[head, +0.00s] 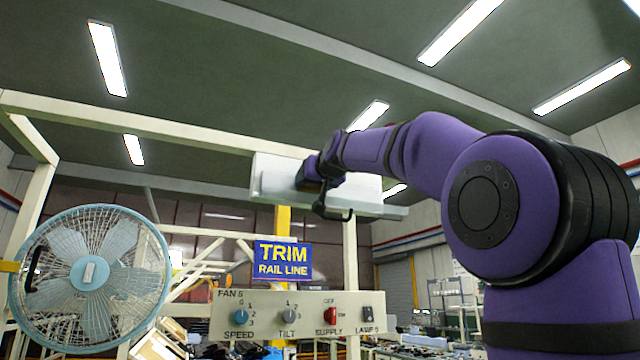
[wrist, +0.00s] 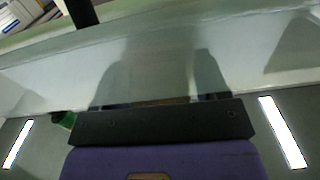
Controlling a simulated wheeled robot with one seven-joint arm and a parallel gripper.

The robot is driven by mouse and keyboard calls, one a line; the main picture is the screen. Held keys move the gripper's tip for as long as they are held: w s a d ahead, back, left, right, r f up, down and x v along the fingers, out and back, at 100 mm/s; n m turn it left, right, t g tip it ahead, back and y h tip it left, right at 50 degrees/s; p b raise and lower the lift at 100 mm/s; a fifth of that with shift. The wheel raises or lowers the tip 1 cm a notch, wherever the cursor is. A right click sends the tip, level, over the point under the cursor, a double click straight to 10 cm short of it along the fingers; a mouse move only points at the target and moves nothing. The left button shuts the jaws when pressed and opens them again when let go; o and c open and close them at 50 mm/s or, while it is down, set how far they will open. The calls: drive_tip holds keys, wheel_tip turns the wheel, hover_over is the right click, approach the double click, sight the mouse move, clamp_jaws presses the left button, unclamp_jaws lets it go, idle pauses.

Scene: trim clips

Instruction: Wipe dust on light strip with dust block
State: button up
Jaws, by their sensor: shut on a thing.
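The light strip (head: 275,178) is a long pale box hung under the beam in the head view. Its pale, glossy face (wrist: 45,75) fills much of the wrist view, with grey, duller patches; I cannot tell which are dust and which are shadow or reflection. My gripper (head: 316,182) is up at the strip, in front of its face. In the wrist view its dark body crosses the lower middle, close to the strip. It is shut on the dust block, which is mostly hidden; a thin brown sliver shows above the dark body. Contact with the strip is unclear.
A pale blue caged fan (head: 90,278) stands at the left. A control panel (head: 295,316) with knobs and switches is below the strip, under a blue TRIM RAIL LINE sign (head: 283,260). A cream frame beam (head: 130,122) runs overhead from the left to the strip.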

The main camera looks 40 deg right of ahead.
drive_tip(key=shift+w+a, duration=0.3)
drive_tip(key=shift+a, duration=0.75)
drive_tip(key=shift+w+a, duration=0.25)
drive_tip(key=shift+a, duration=0.8)
drive_tip(key=shift+s+d, duration=0.25)
drive_tip(key=shift+d, duration=0.8)
drive_tip(key=shift+s+d, duration=0.25)
drive_tip(key=shift+d, duration=0.8)
drive_tip(key=shift+s+d, duration=0.3)
drive_tip(key=shift+d, duration=0.6)
drive_tip(key=shift+s+d, duration=0.3)
drive_tip(key=shift+d, duration=0.6)
drive_tip(key=shift+s+d, duration=0.3)
drive_tip(key=shift+d, duration=0.6)
drive_tip(key=shift+s+d, duration=0.4)
drive_tip(key=shift+d, duration=1.2)
drive_tip(key=shift+s+d, duration=0.45)
drive_tip(key=shift+d, duration=1.2)
drive_tip(key=shift+s+d, duration=0.4)
drive_tip(key=shift+d, duration=1.2)
drive_tip(key=shift+s, duration=0.15)
drive_tip(key=shift+v, duration=2.85)
